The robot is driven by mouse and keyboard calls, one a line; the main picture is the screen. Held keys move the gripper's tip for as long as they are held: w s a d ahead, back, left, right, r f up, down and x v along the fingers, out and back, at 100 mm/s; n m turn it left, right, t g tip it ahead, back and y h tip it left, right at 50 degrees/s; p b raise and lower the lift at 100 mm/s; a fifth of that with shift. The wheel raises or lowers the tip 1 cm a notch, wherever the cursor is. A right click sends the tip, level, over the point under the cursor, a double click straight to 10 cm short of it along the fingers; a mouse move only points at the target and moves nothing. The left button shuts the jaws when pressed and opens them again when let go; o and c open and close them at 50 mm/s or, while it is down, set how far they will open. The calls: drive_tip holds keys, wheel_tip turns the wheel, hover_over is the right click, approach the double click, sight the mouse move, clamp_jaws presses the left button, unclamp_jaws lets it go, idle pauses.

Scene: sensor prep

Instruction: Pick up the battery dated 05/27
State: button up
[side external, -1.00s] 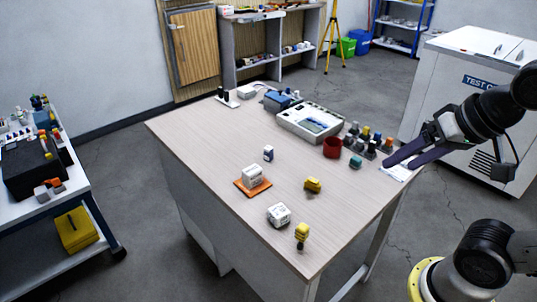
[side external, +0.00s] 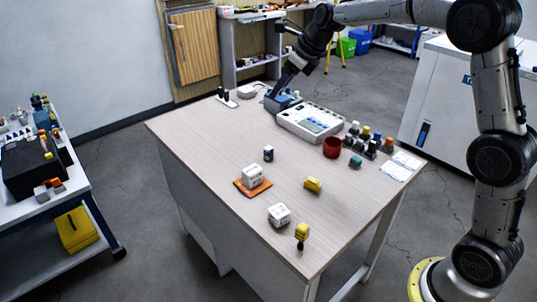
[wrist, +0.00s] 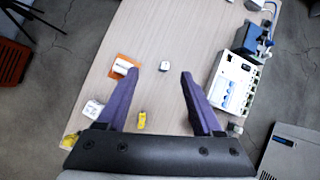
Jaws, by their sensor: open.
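No date can be read on any item, so I cannot tell which is the 05/27 battery. A white block with dark print (side external: 253,173) sits on an orange mat (side external: 239,188). A second white printed block (side external: 279,215) lies nearer the front edge. A small dark-and-white block (side external: 268,154) stands behind them. In the wrist view, the mat block (wrist: 121,66), second block (wrist: 93,108) and small block (wrist: 164,66) show. My gripper (side external: 274,92) is open and empty, raised over the far part of the table; in the wrist view its purple fingers (wrist: 161,71) are spread apart.
A yellow block (side external: 313,185) and a yellow-topped item (side external: 302,232) lie at the front. A white instrument (side external: 311,123), a blue device (side external: 283,102), a red cup (side external: 332,147) and several knobbed parts (side external: 370,146) stand at the back right. The table's left side is clear.

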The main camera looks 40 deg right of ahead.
drive_tip(key=w+d+f+m+g, duration=0.1)
drive_tip(key=w+d+f, duration=0.25)
drive_tip(key=f, duration=0.45)
drive_tip(key=g, duration=0.1)
approach(270, 148)
drive_tip(key=x, duration=0.5)
drive_tip(key=shift+w, duration=0.35)
drive_tip(key=shift+s+x, duration=0.15)
drive_tip(key=shift+x, duration=1.4)
drive_tip(key=shift+s+x, duration=0.15)
drive_tip(key=shift+x, duration=1.35)
drive_tip(key=shift+f, duration=0.15)
clamp_jaws()
